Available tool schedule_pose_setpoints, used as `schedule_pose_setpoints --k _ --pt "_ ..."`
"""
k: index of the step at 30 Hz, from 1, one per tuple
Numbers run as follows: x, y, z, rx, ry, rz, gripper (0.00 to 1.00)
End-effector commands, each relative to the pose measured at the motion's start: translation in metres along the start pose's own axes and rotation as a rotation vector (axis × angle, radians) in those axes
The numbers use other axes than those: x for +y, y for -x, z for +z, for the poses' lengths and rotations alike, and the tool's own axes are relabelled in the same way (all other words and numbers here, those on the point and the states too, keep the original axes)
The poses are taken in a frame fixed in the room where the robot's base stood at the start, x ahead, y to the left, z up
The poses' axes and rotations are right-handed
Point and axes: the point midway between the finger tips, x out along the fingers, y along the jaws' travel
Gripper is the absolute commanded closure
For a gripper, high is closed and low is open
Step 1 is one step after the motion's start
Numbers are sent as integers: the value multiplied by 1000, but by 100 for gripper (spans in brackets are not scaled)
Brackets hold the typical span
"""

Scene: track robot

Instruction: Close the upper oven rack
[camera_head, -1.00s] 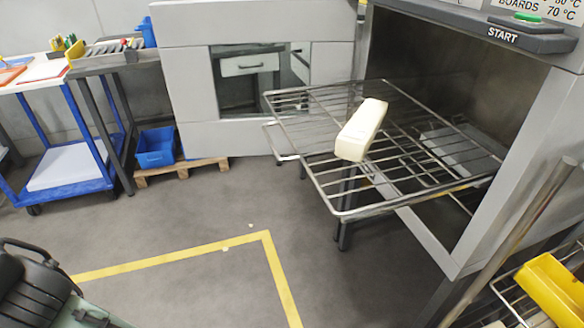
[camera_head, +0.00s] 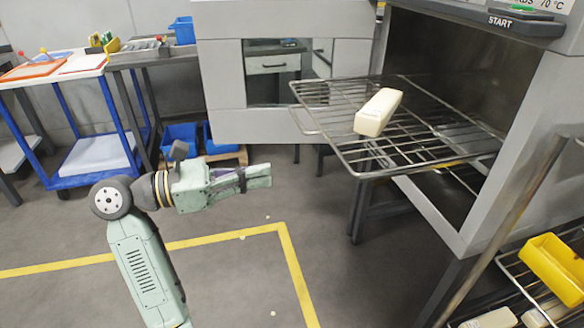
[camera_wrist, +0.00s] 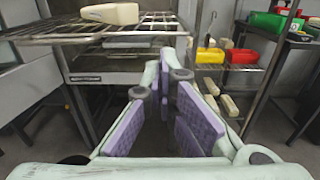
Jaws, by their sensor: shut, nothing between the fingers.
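The upper oven rack (camera_head: 425,140) is a wire shelf pulled far out of the oven (camera_head: 440,60). A long cream block (camera_head: 379,112) lies on it. The rack also shows at the upper left of the wrist view (camera_wrist: 60,32), with the block (camera_wrist: 110,13) on top. My gripper (camera_head: 268,175) is shut and empty, with purple pads. It points right in the head view, left of the rack's front edge, apart from it and seemingly lower. The wrist view shows its fingers (camera_wrist: 165,75) together at the tips.
The oven door (camera_head: 220,75) stands open at the left of the rack. A storage rack with a yellow bin (camera_head: 553,268) stands at the lower right, and a blue-framed trolley (camera_head: 95,155) at the left. Floor around the yellow line (camera_head: 235,237) is clear.

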Motion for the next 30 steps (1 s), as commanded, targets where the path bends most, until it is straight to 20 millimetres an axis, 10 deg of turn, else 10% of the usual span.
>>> schedule_pose_setpoints --k 18,30 --pt "-1 -116 5 -5 2 -2 100" --pt "-1 -132 2 -4 0 0 100"
